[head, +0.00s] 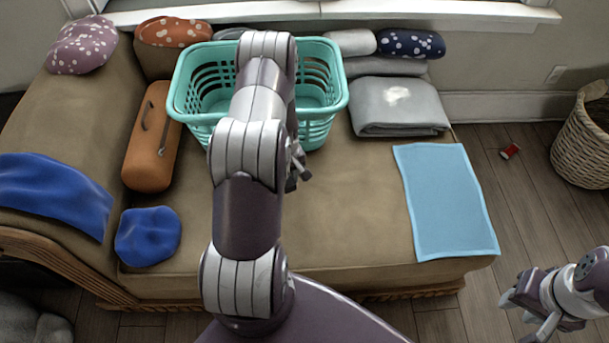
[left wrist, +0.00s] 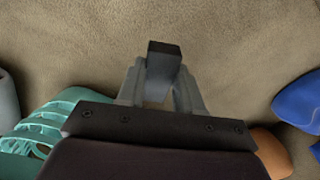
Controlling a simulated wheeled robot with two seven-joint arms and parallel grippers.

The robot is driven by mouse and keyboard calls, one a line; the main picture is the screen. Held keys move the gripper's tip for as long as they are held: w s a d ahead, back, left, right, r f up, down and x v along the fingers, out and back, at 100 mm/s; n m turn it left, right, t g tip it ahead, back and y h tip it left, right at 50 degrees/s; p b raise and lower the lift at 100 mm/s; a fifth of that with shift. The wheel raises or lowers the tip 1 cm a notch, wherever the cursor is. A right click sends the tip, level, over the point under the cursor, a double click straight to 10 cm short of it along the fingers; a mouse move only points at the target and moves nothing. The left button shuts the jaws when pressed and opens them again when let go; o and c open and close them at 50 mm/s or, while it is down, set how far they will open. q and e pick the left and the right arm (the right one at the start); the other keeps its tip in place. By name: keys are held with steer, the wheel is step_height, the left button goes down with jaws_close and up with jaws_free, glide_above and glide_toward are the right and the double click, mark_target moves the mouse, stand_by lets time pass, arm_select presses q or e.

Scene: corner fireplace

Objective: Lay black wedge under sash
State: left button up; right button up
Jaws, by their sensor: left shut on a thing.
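My left gripper (left wrist: 160,82) is shut on the black wedge (left wrist: 164,48), which sticks out past the fingertips above the tan seat in the left wrist view. In the head view my left gripper (head: 297,172) is mostly hidden behind my arm, just in front of the teal basket, and the wedge cannot be made out there. A white window ledge (head: 390,12) runs along the top of the head view; I cannot make out the sash above it. My right gripper (head: 527,308) is at the lower right over the floor, fingers apart and empty.
The teal basket (head: 338,100) stands on the tan couch (head: 340,215) below the window. A wicker basket (head: 583,140) stands at right.

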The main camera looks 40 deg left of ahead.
arm_select(q)
steer(key=w+f, duration=0.1)
steer(key=w, duration=0.1)
steer(key=w+f+b, duration=0.1)
steer(key=w+f, duration=0.1)
steer(key=w, duration=0.1)
steer(key=w+f+b, duration=0.1)
steer(key=w+f, duration=0.1)
steer(key=w, duration=0.1)
steer(key=shift+w+f, duration=0.25)
steer(key=shift+f, duration=0.1)
step_height(320, 180, down, 3)
steer(key=shift+r+b, duration=0.1)
steer(key=shift+b, duration=0.5)
steer(key=shift+f, duration=0.4)
steer(key=shift+f, duration=0.15)
steer(key=o, duration=1)
